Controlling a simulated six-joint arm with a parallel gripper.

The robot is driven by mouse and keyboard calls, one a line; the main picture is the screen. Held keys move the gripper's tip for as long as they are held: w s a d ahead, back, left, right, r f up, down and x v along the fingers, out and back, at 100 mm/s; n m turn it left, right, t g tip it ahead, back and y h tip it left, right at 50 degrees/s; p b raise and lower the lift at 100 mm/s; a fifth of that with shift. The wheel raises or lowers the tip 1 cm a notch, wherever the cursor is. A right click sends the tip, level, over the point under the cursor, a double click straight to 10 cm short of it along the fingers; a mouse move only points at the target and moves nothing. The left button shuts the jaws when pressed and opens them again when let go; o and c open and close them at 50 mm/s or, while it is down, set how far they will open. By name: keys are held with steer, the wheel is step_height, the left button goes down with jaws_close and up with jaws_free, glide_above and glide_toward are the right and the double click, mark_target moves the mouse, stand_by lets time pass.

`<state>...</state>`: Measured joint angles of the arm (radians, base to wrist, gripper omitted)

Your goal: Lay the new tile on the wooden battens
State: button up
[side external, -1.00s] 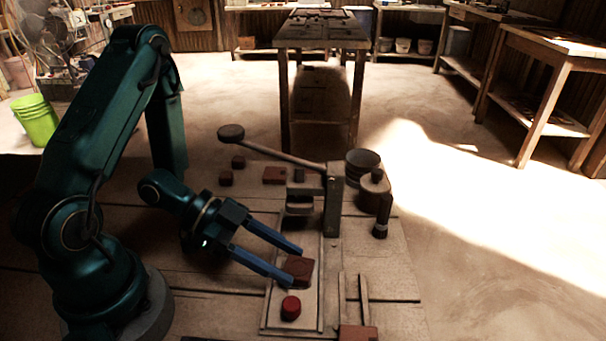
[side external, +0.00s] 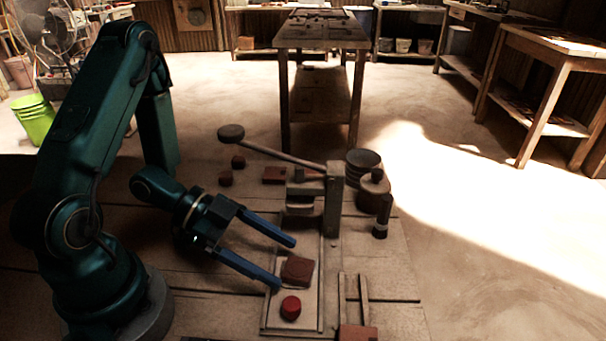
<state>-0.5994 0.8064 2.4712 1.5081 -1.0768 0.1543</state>
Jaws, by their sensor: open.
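A square reddish-brown tile (side external: 297,270) lies on the pale sliding plate of the press (side external: 308,302), in front of the press head. My gripper (side external: 285,263) is open and empty. Its two blue fingers are spread just left of the tile, apart from it as far as this view shows. Two wooden battens (side external: 364,290) run side by side to the right of the plate. Another reddish tile (side external: 358,332) is at their near end, partly cut off by the frame. Most of the batten length is bare.
A round red knob (side external: 290,308) stands on the plate near the tile. The press lever (side external: 275,152) reaches over the bench to the left. Small red blocks (side external: 273,175) lie behind.

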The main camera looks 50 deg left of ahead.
steer(key=v, duration=0.2)
steer(key=shift+s+a+r, duration=0.15)
steer(key=shift+a+r, duration=0.05)
steer(key=shift+a, duration=0.1)
steer(key=shift+o, duration=0.5)
steer(key=shift+s+a+r, duration=0.15)
steer(key=shift+s+a, duration=0.05)
